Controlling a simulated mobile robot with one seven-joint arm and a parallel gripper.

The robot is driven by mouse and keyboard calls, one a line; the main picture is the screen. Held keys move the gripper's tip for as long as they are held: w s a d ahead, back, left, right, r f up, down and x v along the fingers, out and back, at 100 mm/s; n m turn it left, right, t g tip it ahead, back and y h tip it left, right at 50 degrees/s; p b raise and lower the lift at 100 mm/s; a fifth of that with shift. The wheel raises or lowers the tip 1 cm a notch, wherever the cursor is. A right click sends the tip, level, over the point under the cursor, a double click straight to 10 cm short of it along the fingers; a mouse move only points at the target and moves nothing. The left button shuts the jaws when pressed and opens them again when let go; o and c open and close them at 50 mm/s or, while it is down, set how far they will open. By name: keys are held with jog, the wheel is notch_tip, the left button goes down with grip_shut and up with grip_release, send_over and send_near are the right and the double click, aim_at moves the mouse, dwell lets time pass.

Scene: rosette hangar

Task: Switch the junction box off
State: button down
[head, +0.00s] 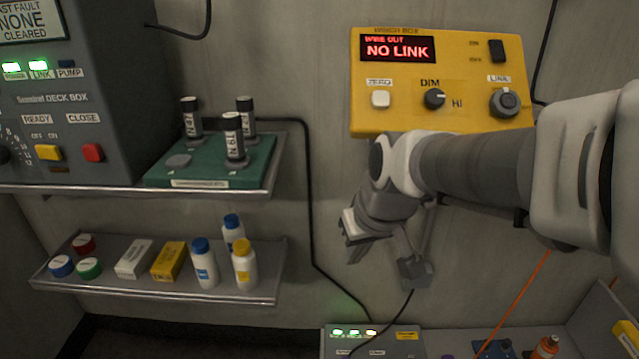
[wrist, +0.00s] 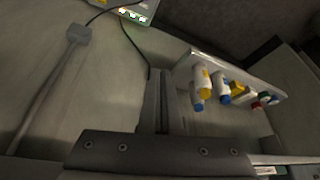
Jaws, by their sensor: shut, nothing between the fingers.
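No label reading "junction box" is legible in these views.
A yellow winch box (head: 450,118) reading NO LINK hangs on the wall behind my arm. A grey deck box (head: 100,110) and a green tray (head: 205,175) stand on the upper left shelf. Bottles and small boxes fill the lower shelf (head: 170,292). An orange cable (head: 520,290) runs lower right.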

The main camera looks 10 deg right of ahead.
jog(key=w+d+f+n+g+h+p, duration=0.1)
jog(key=w+d+f, duration=0.2)
jog(key=w+f, duration=0.35)
jog(key=w+d+f+n+g+h, duration=0.1)
jog(key=w+d+f, duration=0.2)
jog(key=f, duration=0.6)
jog(key=w+d+f+n+h+p, duration=0.1)
jog(key=w+d+f, duration=0.2)
jog(key=w+f, duration=0.35)
jog(key=s+d+f+n+h, duration=0.2)
jog(key=d+f, duration=0.3)
jog(key=f, duration=0.4)
jog(key=s+d+f+n+h+p, duration=0.1)
jog(key=d+f+n, duration=0.3)
jog(key=f, duration=0.6)
jog(key=s+d+f+n+h+p, duration=0.1)
jog(key=s+d+f+n+h, duration=0.2)
jog(key=d+f, duration=0.4)
notch_tip(320, 180, down, 2)
jog(key=shift+s+f+n, duration=0.25)
jog(key=shift+s+n, duration=0.15)
jog(key=shift+s, duration=0.05)
